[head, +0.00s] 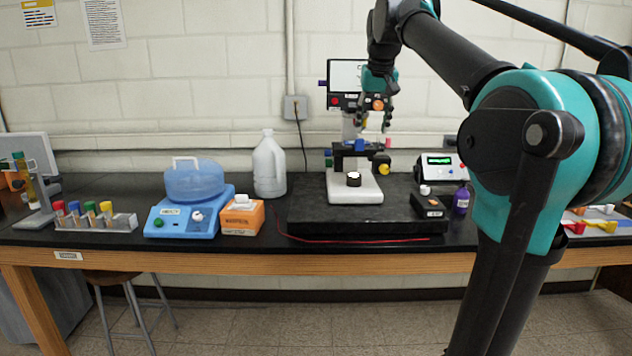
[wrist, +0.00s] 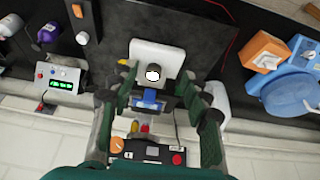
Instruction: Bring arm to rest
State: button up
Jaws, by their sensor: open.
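My gripper (head: 374,118) is at the end of my raised arm, in front of the upper part of a microscope-like instrument in the head view. In the wrist view my gripper (wrist: 158,92) has its fingers spread wide apart, with nothing held between them. The instrument has a white base (head: 342,187) with a dark round piece (head: 354,180) on it and a screen (head: 346,76) on top. Its white base also shows beyond the fingers in the wrist view (wrist: 150,52). My gripper hides part of the instrument's upper right side in the head view.
The instrument stands on a black slab (head: 310,215) on the black bench. To its left are a white jug (head: 270,167), an orange box (head: 242,218) and a blue device (head: 190,214). To its right are a purple bottle (head: 461,200) and a meter with a green display (head: 440,161).

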jog(key=s+d+f, duration=0.1)
jog(key=s+f, duration=0.2)
jog(key=f, duration=1)
jog(key=s+d+f, duration=0.1)
jog(key=s+f, duration=0.2)
jog(key=f, duration=0.9)
jog(key=s+d+f, duration=0.1)
jog(key=s+f, duration=1.9)
jog(key=f, duration=0.3)
jog(key=shift+d, duration=0.4)
